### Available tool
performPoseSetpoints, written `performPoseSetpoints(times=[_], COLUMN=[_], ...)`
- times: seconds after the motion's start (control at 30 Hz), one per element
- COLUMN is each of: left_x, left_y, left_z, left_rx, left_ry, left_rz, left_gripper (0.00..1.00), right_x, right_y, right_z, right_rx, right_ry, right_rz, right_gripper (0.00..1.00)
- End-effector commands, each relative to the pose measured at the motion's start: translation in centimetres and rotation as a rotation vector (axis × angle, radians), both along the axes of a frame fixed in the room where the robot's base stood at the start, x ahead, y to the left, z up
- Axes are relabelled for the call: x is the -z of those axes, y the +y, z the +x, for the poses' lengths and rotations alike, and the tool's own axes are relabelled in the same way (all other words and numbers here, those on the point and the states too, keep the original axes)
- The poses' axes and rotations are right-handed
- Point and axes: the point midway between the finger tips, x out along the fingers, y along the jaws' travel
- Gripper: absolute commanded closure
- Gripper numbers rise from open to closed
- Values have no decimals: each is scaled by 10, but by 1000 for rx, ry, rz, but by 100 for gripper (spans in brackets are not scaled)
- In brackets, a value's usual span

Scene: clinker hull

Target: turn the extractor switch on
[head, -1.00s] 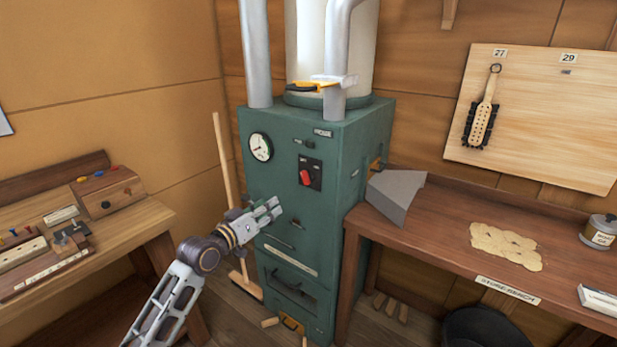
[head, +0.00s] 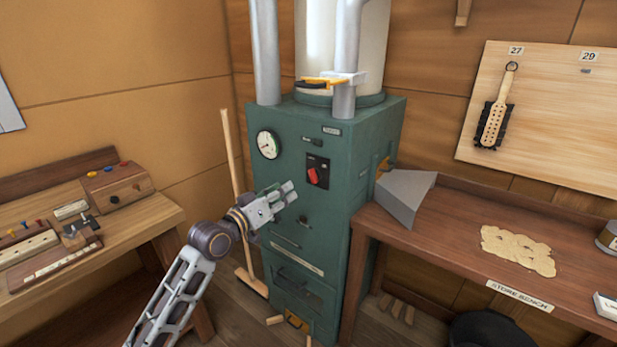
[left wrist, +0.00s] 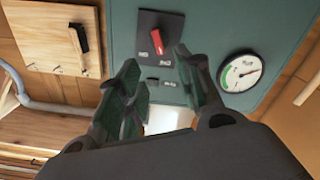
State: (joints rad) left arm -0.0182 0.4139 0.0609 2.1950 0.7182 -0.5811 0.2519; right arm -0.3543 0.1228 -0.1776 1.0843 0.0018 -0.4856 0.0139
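The red rotary handle of a switch (head: 313,176) sits on a black plate on the front of a green cabinet (head: 345,150). It also shows in the left wrist view (left wrist: 158,41), just beyond my fingertips, with small white labels too small to read. My left gripper (head: 287,192) is in front of the cabinet, slightly below and left of the switch. In the left wrist view its fingers (left wrist: 157,60) are spread with nothing between them, and the handle is apart from them. My right gripper is not in view.
A round gauge (head: 268,144) is left of the switch, and a small black control (head: 317,142) is above it. A broom (head: 235,180) leans left of the cabinet. Benches stand left (head: 165,215) and right (head: 410,240). A grey hopper (head: 402,195) juts from the cabinet's right side.

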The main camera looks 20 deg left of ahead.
Motion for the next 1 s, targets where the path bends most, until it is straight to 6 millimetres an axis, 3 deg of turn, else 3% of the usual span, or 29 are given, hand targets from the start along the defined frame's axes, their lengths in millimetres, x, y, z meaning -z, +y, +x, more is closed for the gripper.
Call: performPoseSetpoints(times=[1.0], left_x=[0], left_y=[-29], left_z=[79], left_rx=[1], left_ry=[0], left_rz=[-1], left_gripper=[64], right_x=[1], right_y=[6], right_z=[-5], right_rx=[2], right_ry=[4], right_rz=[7], right_gripper=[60])
